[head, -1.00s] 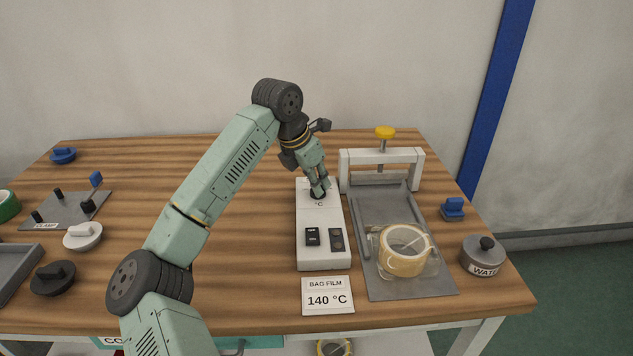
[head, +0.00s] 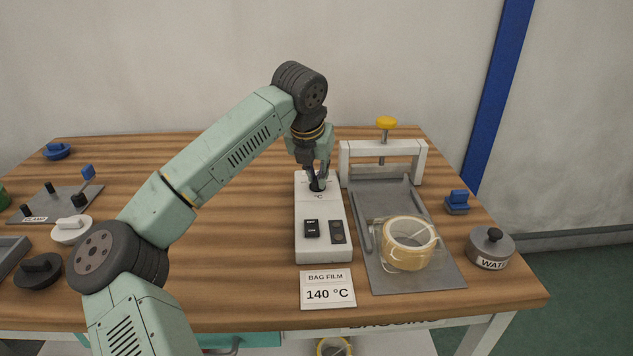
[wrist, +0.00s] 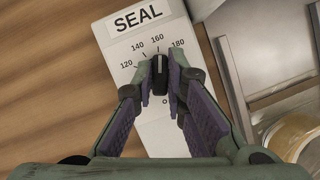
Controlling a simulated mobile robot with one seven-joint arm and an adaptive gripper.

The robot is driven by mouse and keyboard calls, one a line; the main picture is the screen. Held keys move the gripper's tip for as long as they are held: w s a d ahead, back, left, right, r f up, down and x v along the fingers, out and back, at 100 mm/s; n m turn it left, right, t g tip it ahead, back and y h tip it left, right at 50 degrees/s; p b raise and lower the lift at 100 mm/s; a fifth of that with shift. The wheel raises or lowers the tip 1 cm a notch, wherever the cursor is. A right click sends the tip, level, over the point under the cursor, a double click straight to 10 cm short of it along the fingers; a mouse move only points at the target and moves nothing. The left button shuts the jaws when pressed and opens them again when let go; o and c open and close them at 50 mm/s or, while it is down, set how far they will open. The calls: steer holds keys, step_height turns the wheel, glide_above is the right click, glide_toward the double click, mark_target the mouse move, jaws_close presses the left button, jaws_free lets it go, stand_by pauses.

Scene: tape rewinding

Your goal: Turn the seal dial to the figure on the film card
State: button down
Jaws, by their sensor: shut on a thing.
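The white seal unit (head: 312,251) stands on the bench, and its SEAL label (wrist: 138,17) shows in the wrist view. Its dark dial (wrist: 160,80) sits below a printed scale of 120, 140, 160 and 180. The dial's pale pointer line points up in the wrist view, about at the 160 mark. My gripper (wrist: 160,71) is shut on the dial, one finger on each side. In the head view my gripper (head: 318,183) hides most of the dial. The film card (head: 328,291) in front of the unit reads BAG FILM 140 °C.
Right of the unit are a grey plate with a white press frame (head: 418,160), a bagged tape roll (head: 409,241), a water pot (head: 490,249) and a blue-topped block (head: 457,202). The clamp plate (head: 37,205) is at left. Bare wood lies left of the unit.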

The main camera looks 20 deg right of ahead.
steer(key=n+y+b, duration=0.1)
steer(key=n, duration=0.1)
steer(key=n+b, duration=0.2)
steer(key=shift+s+f+n+t+y, duration=0.1)
steer(key=shift+f+n+t+y, duration=0.2)
steer(key=shift+f+y, duration=0.1)
steer(key=shift+r+n+y+b, duration=0.1)
steer(key=shift+n+y+b, duration=0.6)
steer(key=shift+n, duration=0.8)
steer(key=c, duration=1.6)
jaws_free()
steer(key=shift+c, duration=0.2)
steer(key=shift+d, duration=0.1)
steer(key=shift+r, duration=0.1)
